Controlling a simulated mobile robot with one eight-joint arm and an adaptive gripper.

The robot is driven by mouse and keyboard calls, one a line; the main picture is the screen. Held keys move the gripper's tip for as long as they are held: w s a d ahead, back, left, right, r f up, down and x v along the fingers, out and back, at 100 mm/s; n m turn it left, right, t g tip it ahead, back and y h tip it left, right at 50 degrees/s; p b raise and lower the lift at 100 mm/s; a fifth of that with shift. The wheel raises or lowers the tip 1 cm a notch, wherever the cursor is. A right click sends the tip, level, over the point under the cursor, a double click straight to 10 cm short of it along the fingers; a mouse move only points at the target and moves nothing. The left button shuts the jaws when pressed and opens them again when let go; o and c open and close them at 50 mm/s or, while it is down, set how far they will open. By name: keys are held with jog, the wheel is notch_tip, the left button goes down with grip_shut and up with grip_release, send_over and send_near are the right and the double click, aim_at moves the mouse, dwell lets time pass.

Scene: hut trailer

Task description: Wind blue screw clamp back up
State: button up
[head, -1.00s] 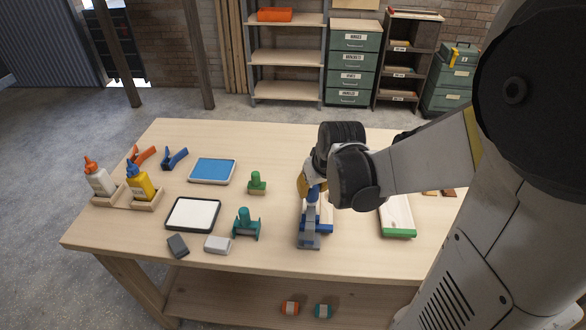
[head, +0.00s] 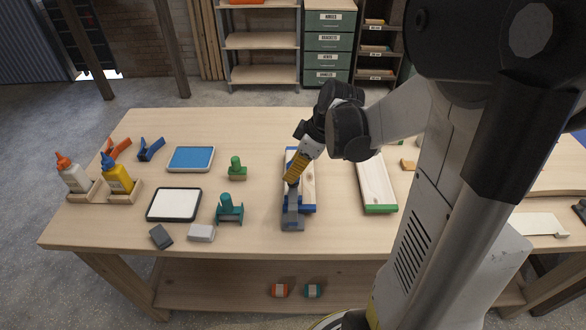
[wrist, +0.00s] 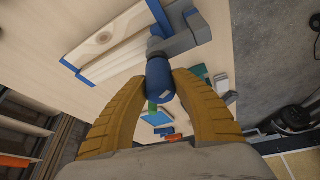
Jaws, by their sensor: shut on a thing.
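The blue screw clamp, with a grey frame (head: 292,214) and blue parts, stands on the workbench on a light wooden board (head: 308,190) with blue ends. In the wrist view its blue knob (wrist: 160,82) sits between the yellow fingers of my gripper (wrist: 172,84), beside the grey clamp frame (wrist: 187,35). My gripper (head: 292,181) is shut on the knob and reaches down to it from the upper right in the head view. The fingers hide the knob in the head view, and the screw's height cannot be told.
A green-ended board (head: 378,185) lies to the right. A teal clamp (head: 229,210) and a green clamp (head: 237,169) stand to the left. A white-topped tray (head: 174,204), blue-topped tray (head: 191,159) and glue bottles (head: 117,174) are further left.

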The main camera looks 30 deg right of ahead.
jog(key=shift+n, duration=0.3)
jog(key=o, duration=1.2)
jog(key=shift+r, duration=0.1)
jog(key=v, duration=1.2)
